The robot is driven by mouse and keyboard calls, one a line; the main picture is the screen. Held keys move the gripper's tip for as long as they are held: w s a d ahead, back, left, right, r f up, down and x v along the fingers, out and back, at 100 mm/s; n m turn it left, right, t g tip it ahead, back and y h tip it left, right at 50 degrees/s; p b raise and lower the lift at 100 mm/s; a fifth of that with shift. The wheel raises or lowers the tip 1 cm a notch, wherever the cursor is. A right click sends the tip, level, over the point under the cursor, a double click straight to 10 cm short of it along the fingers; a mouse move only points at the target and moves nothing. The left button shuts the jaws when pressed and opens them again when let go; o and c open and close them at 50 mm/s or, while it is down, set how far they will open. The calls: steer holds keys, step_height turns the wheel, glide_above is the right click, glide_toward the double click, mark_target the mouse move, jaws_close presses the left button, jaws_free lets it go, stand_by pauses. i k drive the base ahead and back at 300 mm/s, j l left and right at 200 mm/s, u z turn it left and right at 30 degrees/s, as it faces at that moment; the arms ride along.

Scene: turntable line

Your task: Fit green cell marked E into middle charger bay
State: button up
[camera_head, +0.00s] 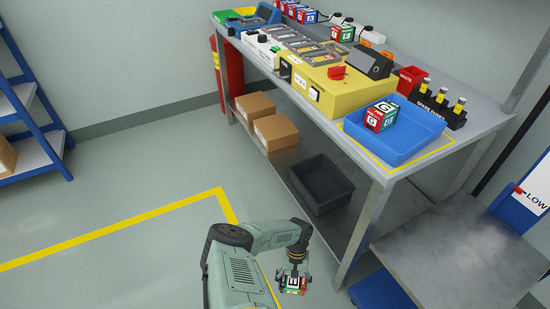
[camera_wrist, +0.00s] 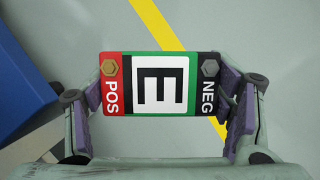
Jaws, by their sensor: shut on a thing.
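The green cell marked E (camera_wrist: 158,84) is between the fingers of my gripper (camera_wrist: 165,95), in the wrist view. Its top shows a white label with a black E, a red POS end with a brass bolt at left and a black NEG end with a grey bolt at right. In the head view the cell (camera_head: 292,284) hangs in my gripper (camera_head: 293,276) over the floor, in front of the bench and apart from it.
The workbench (camera_head: 358,165) holds a blue tray (camera_head: 412,150) with a cell marked G (camera_head: 380,116), a red bin (camera_head: 411,79) and a black fuse rack (camera_head: 437,107). Boxes (camera_head: 275,132) and a dark bin (camera_head: 320,184) sit on its lower shelf. A grey-topped cart (camera_head: 450,255) stands at right.

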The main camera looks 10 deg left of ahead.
mark_target(282, 36)
steer(key=i+j, duration=0.3)
steer(key=j, duration=0.15)
steer(key=i+j, duration=0.3)
steer(key=j, duration=0.15)
steer(key=i+j, duration=0.55)
steer(key=j, duration=0.3)
steer(key=j+u, duration=0.05)
